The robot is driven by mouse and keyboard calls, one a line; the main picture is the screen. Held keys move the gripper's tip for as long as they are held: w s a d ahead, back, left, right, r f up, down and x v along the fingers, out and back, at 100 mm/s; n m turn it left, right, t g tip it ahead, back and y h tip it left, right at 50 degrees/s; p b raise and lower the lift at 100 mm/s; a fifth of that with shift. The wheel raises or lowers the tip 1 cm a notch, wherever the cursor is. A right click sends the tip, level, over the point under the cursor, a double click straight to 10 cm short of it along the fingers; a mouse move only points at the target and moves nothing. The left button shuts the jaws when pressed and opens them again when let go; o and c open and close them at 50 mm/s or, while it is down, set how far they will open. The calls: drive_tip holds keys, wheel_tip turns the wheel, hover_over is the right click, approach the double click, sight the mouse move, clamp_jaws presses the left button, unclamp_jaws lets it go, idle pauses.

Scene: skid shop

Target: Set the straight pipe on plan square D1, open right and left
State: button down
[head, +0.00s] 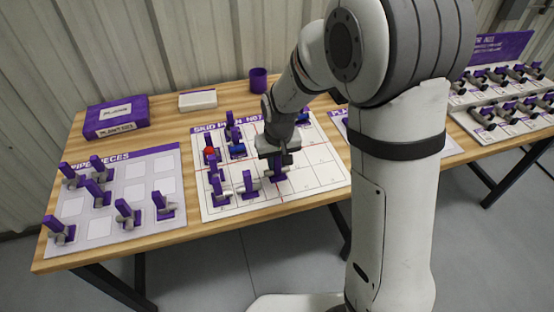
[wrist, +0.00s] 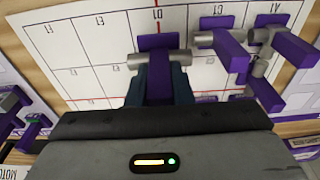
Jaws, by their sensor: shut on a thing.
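My gripper (wrist: 158,88) is shut on the purple grip of the straight pipe (wrist: 136,61). The pipe's grey ends point left and right in the wrist view. The pipe is over plan square D1 (wrist: 157,15), whose label shows just past it. I cannot tell whether it touches the board. In the head view my gripper (head: 277,160) is low over the front row of the skid plan board (head: 325,178), right of the pieces standing there. The held pipe is mostly hidden below the jaws.
A neighbouring grey pipe piece with a purple grip (wrist: 234,48) stands close to the right of the held pipe in the wrist view. Squares to the left there are bare. The pipe pieces sheet (head: 100,228) holds several pieces. A purple cup (head: 258,80) stands at the back.

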sight(277, 169)
drive_tip(key=shift+f, duration=0.1)
drive_tip(key=shift+a+f+b, duration=0.1)
drive_tip(key=shift+f+b, duration=1.35)
drive_tip(key=shift+f, duration=0.2)
drive_tip(key=shift+f+b, duration=0.65)
drive_tip(key=shift+f, duration=0.1)
drive_tip(key=c, duration=1.2)
unclamp_jaws()
drive_tip(key=shift+r, duration=0.2)
drive_tip(key=shift+r+p, duration=0.45)
drive_tip(key=shift+r+p, duration=2.35)
drive_tip(key=shift+r, duration=1.2)
